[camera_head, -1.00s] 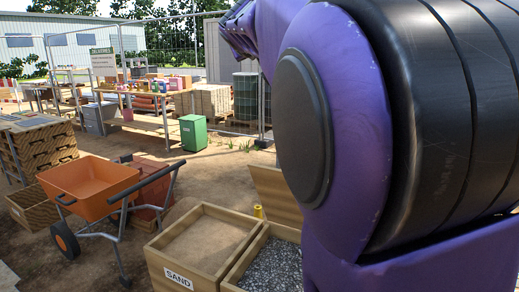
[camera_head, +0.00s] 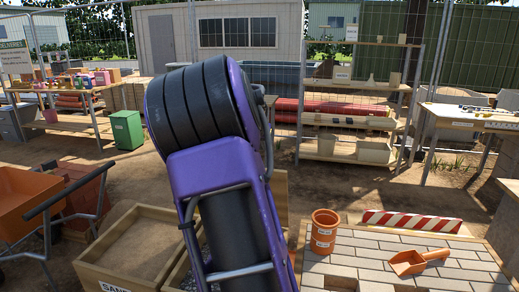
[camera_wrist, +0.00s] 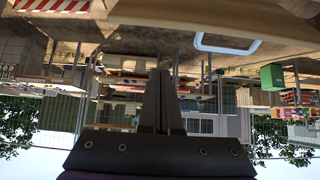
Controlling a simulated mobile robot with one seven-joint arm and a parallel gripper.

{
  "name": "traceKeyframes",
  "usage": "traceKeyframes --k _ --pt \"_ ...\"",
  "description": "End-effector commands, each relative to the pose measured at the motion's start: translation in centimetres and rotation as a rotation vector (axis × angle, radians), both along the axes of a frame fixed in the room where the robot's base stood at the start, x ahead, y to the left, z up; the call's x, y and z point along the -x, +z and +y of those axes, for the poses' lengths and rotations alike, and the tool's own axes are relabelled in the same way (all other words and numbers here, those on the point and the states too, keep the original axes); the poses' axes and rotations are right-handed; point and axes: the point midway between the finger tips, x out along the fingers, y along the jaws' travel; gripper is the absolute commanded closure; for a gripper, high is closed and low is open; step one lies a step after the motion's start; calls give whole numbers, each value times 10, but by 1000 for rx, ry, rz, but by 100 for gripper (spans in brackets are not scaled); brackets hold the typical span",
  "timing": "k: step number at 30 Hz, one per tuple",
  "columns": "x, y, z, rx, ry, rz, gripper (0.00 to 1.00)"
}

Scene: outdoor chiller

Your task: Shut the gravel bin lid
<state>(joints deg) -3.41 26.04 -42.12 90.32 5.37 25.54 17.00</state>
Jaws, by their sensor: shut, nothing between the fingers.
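The gravel bin (camera_head: 178,274) is mostly behind my arm in the head view; a strip of grey gravel and its wooden wall show. Its wooden lid (camera_head: 281,196) stands raised at the back of the bin, partly covered by my arm. My gripper (camera_wrist: 160,74) shows in the wrist view, shut and empty, its dark fingers together. In the head view it is hidden. The wrist picture is upside down. A pale rectangular loop (camera_wrist: 228,50) shows there near a tan surface at the top; I cannot tell what it belongs to.
The sand bin (camera_head: 132,248) adjoins the gravel bin on the left. An orange wheelbarrow (camera_head: 28,200) stands further left. Open dirt lies behind.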

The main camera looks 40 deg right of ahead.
Motion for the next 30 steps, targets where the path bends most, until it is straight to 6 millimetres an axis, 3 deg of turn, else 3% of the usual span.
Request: traceKeyframes --k 11,12,18,30 --pt "-37 -58 -46 2 -1 2 100" --pt "-32 -58 -36 0 3 0 100" --pt "-18 -67 -20 0 2 -1 100" --pt "-13 -71 -15 3 1 -1 100"
